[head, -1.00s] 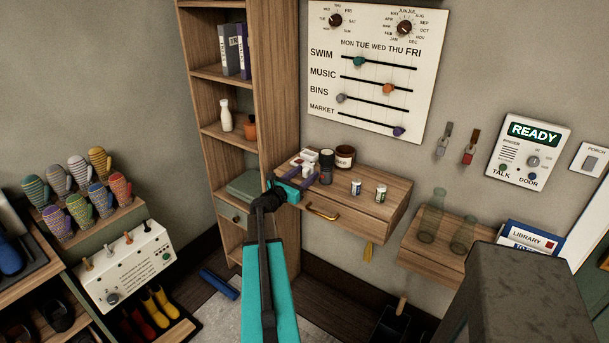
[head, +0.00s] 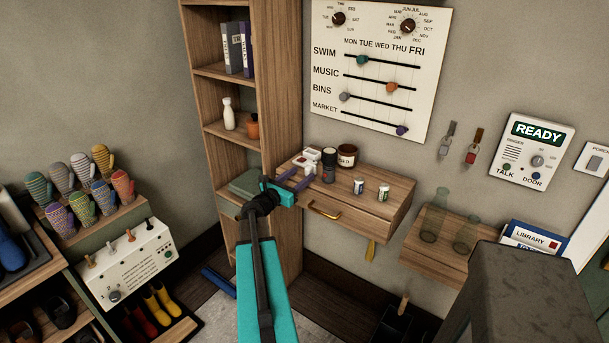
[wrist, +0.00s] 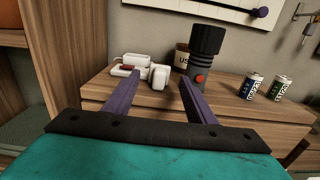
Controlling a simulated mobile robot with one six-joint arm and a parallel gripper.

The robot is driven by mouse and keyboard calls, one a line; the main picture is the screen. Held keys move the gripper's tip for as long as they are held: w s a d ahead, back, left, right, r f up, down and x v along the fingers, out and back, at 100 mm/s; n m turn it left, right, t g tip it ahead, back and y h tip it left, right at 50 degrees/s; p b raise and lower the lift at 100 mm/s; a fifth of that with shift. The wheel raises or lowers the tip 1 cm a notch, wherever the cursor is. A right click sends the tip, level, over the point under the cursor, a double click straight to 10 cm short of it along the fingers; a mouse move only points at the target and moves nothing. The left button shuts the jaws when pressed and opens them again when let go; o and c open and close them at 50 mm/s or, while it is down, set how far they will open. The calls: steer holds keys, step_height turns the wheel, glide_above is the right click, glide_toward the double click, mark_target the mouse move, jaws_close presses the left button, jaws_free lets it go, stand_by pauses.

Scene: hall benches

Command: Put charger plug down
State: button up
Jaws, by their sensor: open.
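A white charger plug (wrist: 158,76) lies on the wooden drawer shelf (head: 376,208), near its left end. In the wrist view it shows ahead of and between the two purple fingertips, with clear space beside it. My gripper (head: 302,179) is open, at the shelf's left front edge; in the wrist view its fingers (wrist: 160,80) are spread and hold nothing. Other white pieces (wrist: 131,64), one with a red part, lie just left of the plug. In the head view the small white items sit close together, partly hard to tell apart.
A dark torch (wrist: 203,55) with a red button stands close right of the plug. A labelled jar (head: 347,156) stands behind it. Two batteries (head: 359,186) (head: 383,193) stand further right. A tall bookcase (head: 279,100) rises on the left.

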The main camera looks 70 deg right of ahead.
steer(key=b+v, duration=0.1)
steer(key=v, duration=0.6)
steer(key=shift+a+b, duration=0.15)
steer(key=shift+b, duration=0.2)
stand_by(0.4)
steer(key=w+a+f+m+t+y, duration=0.1)
steer(key=w+a+f+m+y, duration=0.3)
steer(key=a+f, duration=0.7)
steer(key=w+a+f+m+t+y, duration=0.15)
steer(key=w+a+f, duration=0.35)
steer(key=a+f, duration=0.6)
steer(key=a+f+m+y, duration=0.4)
steer(key=a+f+y, duration=0.2)
steer(key=a+f, duration=1)
steer(key=s+a+f+m+g+y, duration=0.1)
steer(key=s+a+f+y, duration=0.1)
steer(key=a, duration=0.7)
steer(key=s+a+f+m+g+y, duration=0.1)
steer(key=s+a+f+m+y, duration=0.1)
steer(key=s+a, duration=0.4)
steer(key=s+a+f+m+g+y, duration=0.1)
steer(key=s+a+f, duration=0.3)
steer(key=a, duration=1)
steer(key=shift+s+a+f+m+g+y, duration=0.2)
steer(key=shift+s+f+m+g+y, duration=0.2)
steer(key=shift+m, duration=0.35)
steer(key=shift+r, duration=0.1)
